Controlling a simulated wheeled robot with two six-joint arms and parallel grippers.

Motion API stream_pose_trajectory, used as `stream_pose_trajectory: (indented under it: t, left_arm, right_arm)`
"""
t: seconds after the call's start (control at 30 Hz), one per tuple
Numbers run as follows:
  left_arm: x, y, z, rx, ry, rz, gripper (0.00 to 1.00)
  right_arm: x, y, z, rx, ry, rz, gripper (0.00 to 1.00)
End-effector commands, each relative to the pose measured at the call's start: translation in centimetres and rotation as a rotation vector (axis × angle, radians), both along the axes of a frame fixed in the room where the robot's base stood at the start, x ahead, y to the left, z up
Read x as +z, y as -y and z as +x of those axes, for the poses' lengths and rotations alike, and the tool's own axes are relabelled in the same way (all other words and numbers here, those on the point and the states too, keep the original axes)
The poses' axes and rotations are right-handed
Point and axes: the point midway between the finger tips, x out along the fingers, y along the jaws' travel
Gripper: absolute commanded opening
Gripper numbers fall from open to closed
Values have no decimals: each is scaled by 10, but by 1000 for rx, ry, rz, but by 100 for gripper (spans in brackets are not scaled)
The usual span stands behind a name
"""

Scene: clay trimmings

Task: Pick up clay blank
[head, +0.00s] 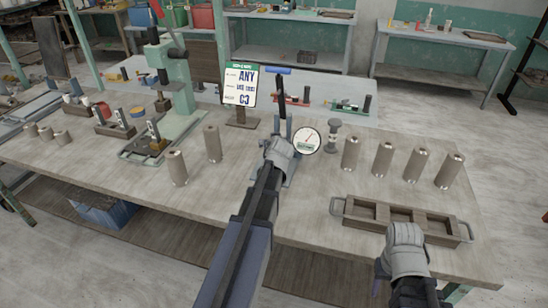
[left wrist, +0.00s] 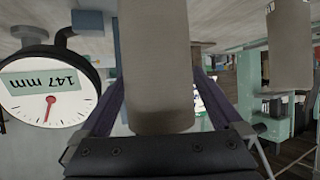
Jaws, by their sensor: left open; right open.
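A grey-brown cylindrical clay blank (left wrist: 160,70) stands upright between the two spread fingers of my left gripper in the left wrist view, which is upside down. My left gripper (head: 284,130) is open; in the head view it hides that blank. Two more upright blanks, a front one (head: 177,168) and a back one (head: 212,143), stand left of it. A row of blanks (head: 350,153) stands to the right, up to the last one (head: 449,170). My right gripper (head: 404,240) is open and empty at the tray's front edge; its fingertips are hard to make out.
A dial gauge (head: 307,140) right beside my left gripper reads 147 mm in the left wrist view (left wrist: 50,85). An empty compartmented wooden tray (head: 340,210) lies front right. A sign (head: 240,85) and green press (head: 180,80) stand behind. Short clay pieces (head: 46,132) sit far left.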

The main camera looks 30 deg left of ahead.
Motion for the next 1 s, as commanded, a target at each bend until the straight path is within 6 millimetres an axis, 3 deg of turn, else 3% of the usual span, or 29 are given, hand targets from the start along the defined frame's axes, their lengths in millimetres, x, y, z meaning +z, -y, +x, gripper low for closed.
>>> stream_pose_trajectory:
  t: [0.13, 1.0]
  left_arm:
    - [1, 1, -1, 0, 0, 0, 98]
    - [1, 1, -1, 0, 1, -1, 0]
  right_arm:
    - [1, 0, 0, 0, 0, 0, 50]
    - [1, 0, 0, 0, 0, 0, 50]
